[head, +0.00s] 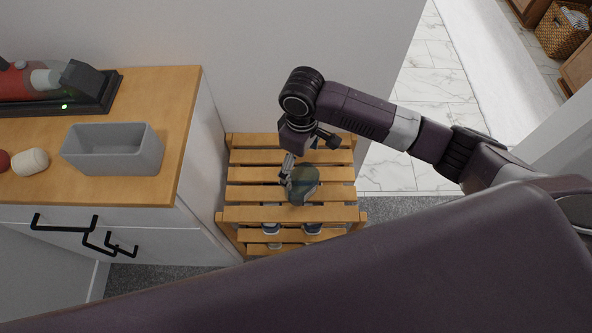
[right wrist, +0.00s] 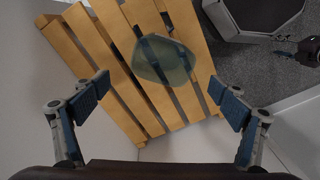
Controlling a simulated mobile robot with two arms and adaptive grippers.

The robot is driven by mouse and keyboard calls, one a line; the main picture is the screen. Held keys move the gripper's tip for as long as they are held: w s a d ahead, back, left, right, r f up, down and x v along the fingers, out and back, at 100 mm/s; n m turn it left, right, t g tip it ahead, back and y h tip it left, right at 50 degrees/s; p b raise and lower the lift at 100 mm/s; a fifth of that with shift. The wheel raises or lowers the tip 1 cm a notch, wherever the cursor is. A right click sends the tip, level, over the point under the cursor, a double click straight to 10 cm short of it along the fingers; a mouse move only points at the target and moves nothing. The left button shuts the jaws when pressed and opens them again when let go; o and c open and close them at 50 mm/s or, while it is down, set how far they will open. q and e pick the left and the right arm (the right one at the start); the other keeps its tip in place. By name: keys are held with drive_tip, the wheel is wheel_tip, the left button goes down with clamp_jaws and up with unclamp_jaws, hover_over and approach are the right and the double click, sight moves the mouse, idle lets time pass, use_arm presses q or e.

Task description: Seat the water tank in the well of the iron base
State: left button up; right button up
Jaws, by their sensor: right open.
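The water tank (head: 303,184) is a translucent grey-green rounded piece on the top slats of a wooden rack (head: 262,174). It also shows in the right wrist view (right wrist: 166,62). My right gripper (head: 289,178) is just above and beside it. In the right wrist view its fingers (right wrist: 163,98) are wide apart, with the tank seen between and beyond them, and nothing in their grip. The iron base (head: 98,104) is black with a green light, on the wooden counter at the left. A red and white iron rests on it; I cannot make out the well.
A grey open bin (head: 115,162) stands on the counter (head: 180,110) in front of the base, with a whitish rounded item (head: 30,162) to its left. Shoes (head: 312,229) are on the rack's lower shelf. A wall rises close behind the rack. My own arm covers the lower foreground.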

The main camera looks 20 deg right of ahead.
hover_over(300, 190)
wheel_tip(300, 190, down, 8)
drive_tip(key=shift+r, duration=0.25)
drive_tip(key=shift+c, duration=0.4)
drive_tip(key=c, duration=1.3)
drive_tip(key=shift+r, duration=0.1)
